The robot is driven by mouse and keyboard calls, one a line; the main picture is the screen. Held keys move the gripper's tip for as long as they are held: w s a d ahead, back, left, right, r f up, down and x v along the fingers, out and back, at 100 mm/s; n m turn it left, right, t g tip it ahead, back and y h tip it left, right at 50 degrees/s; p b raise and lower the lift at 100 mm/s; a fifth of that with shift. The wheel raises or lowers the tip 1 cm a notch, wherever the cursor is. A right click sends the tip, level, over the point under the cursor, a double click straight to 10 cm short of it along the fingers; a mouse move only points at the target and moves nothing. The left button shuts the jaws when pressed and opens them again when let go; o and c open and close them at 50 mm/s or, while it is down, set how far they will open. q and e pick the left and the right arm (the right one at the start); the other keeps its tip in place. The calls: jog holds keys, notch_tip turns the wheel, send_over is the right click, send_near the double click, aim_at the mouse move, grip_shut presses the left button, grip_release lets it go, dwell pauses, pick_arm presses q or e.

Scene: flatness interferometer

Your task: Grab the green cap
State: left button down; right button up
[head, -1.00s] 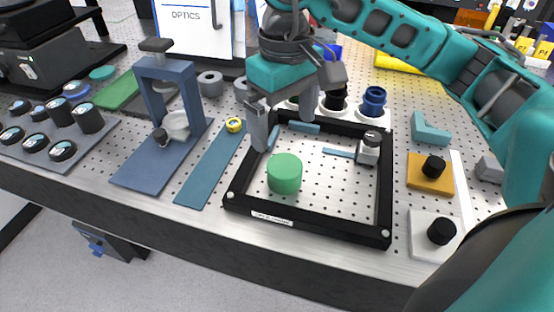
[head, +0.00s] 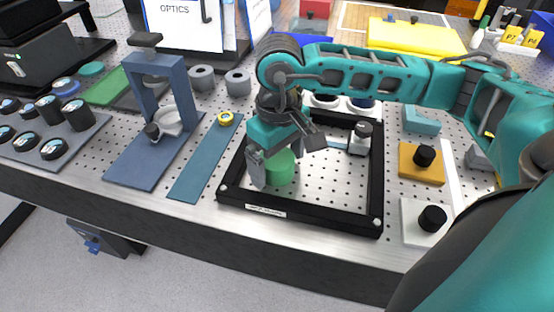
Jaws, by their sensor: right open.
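The green cap (head: 281,170) is a short green cylinder standing inside the black square frame (head: 300,221), towards its left side. My right gripper (head: 278,172) reaches down over the cap from above and behind, with its jaws open. One finger is at the cap's left side, and I cannot tell whether it touches. My left gripper is not in view.
A small grey clamp (head: 359,138) sits at the frame's right inside edge. A blue stand (head: 134,163) and a flat blue strip (head: 203,168) lie left of the frame. An orange block with a black knob (head: 421,163) is to the right. The front inside of the frame is clear.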

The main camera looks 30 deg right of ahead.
jog(key=shift+c, duration=0.8)
jog(key=c, duration=0.9)
jog(key=shift+o, duration=0.2)
jog(key=shift+r, duration=0.1)
